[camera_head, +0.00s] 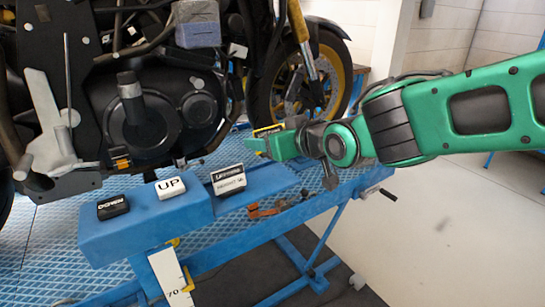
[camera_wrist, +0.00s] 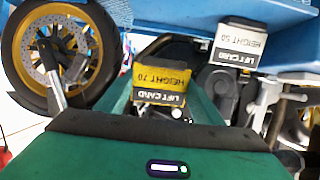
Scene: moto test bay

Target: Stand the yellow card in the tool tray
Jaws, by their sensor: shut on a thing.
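In the head view, my green gripper (camera_head: 272,145) is above the blue lift beam, near the front wheel. Only a thin yellow and dark edge of the card (camera_head: 267,130) shows there, behind the gripper. The card is clear of the beam. I cannot clearly pick out a tool tray in either view.
A white HEIGHT 50 card (camera_head: 228,180) stands on the blue beam (camera_head: 150,222), left of and below my gripper. It also shows in the wrist view (camera_wrist: 240,42). A white UP button (camera_head: 170,187) and a black button (camera_head: 113,207) are farther left. The motorcycle (camera_head: 150,100) stands behind.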

